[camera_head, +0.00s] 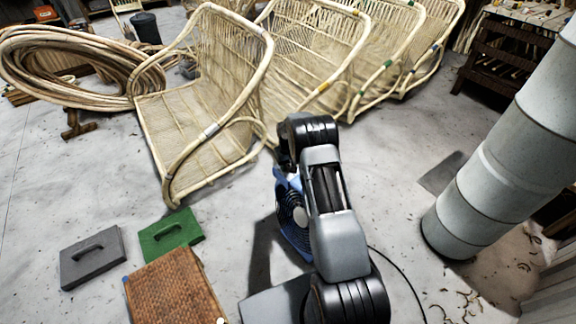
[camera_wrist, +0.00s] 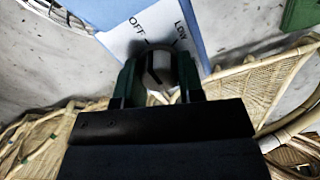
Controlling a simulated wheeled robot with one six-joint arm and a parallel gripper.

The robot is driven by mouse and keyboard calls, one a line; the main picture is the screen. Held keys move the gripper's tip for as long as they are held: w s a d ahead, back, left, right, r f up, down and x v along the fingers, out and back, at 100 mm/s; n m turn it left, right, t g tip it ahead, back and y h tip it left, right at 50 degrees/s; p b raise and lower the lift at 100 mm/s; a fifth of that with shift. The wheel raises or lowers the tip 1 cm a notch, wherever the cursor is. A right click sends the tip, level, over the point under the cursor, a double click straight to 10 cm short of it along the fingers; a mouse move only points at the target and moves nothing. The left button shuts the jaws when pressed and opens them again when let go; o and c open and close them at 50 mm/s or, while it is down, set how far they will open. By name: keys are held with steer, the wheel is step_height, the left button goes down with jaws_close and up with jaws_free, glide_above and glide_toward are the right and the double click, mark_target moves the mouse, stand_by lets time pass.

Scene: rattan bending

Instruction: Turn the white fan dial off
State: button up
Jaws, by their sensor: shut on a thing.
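The blue fan (camera_head: 283,190) stands on the floor, partly hidden behind my arm in the head view. In the wrist view its blue housing (camera_wrist: 198,38) carries a white panel (camera_wrist: 118,42) marked OFF and LOW. The white dial (camera_wrist: 157,64) with a dark stripe sits below these marks, between the two fingers of my gripper (camera_wrist: 157,78). My gripper is shut on the dial. The stripe's exact pointing is hard to tell, as the fingers and dark shading cover part of it. The dial and fingertips are hidden in the head view.
Several rattan chairs (camera_head: 205,95) stand behind the fan. A grey case (camera_head: 92,262), green case (camera_head: 170,238) and woven box (camera_head: 172,290) are on the floor. A thick grey duct (camera_head: 500,160) stands at the right. Bare floor lies between.

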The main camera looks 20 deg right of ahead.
steer(key=o, duration=0.9)
step_height(320, 180, up, 14)
steer(key=p, duration=0.3)
steer(key=shift+f+p, duration=0.1)
steer(key=shift+p, duration=0.25)
step_height(320, 180, up, 16)
steer(key=p, duration=0.7)
glide_above(288, 165)
steer(key=s+a, duration=0.4)
steer(key=s+a+r+t+p, duration=0.25)
steer(key=s+r+p, duration=0.35)
steer(key=r, duration=0.5)
steer(key=shift+t, duration=0.55)
steer(key=s+a+r+p, duration=0.2)
steer(key=s+r+p, duration=0.2)
steer(key=s+r, duration=0.1)
steer(key=s+a+r+p, duration=0.2)
steer(key=s+r+p, duration=0.2)
steer(key=s, duration=0.4)
steer(key=s+a+r+p, duration=0.2)
steer(key=s+r+p, duration=0.2)
steer(key=s+r, duration=0.3)
steer(key=shift+s, duration=0.15)
